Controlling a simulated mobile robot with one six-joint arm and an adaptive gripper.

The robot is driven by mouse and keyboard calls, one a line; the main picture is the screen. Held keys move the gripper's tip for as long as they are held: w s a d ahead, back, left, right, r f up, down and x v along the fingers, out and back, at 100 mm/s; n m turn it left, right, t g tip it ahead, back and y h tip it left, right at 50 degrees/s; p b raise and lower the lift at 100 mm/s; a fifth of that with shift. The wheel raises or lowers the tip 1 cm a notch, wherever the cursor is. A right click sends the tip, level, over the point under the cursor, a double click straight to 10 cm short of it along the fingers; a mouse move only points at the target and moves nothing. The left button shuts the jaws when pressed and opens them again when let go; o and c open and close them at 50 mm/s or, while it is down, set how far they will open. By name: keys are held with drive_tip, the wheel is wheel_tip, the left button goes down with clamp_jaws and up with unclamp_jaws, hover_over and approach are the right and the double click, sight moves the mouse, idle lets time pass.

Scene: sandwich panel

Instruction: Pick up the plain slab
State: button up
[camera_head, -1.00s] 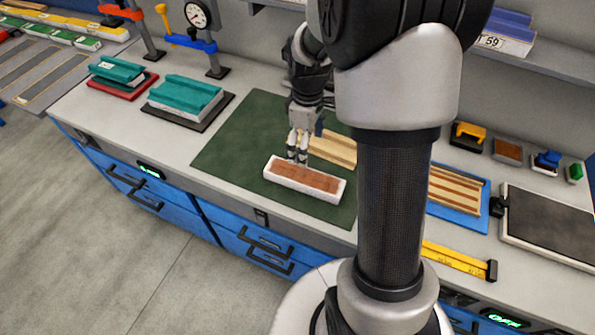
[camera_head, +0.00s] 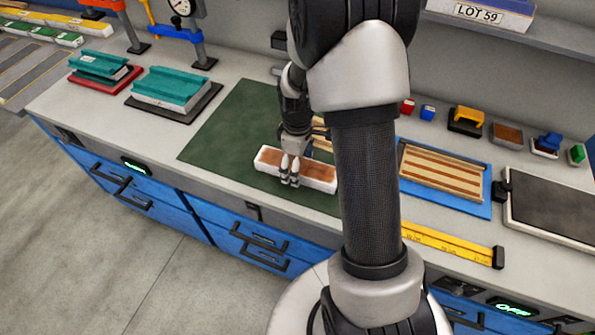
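A long white slab (camera_head: 321,181) with a brown upper face lies on the green mat (camera_head: 225,137), near the mat's front edge. I cannot tell for certain that it is the plain slab. My gripper (camera_head: 289,182) points down at the slab's middle, its fingers overlapping the slab's front face. The two fingertips look close together. Whether they touch the slab or stand just in front of it is unclear. Nothing shows as lifted.
Teal-topped blocks (camera_head: 173,84) sit on trays to the left, with gauge stands behind. A strip of wood shows behind my gripper. To the right are a blue tray (camera_head: 479,210) of wooden strips, a yellow ruler (camera_head: 452,244) and a dark plate (camera_head: 556,210). The mat's left part is clear.

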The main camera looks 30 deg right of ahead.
drive_tip(key=shift+c, duration=0.3)
drive_tip(key=c, duration=1.1)
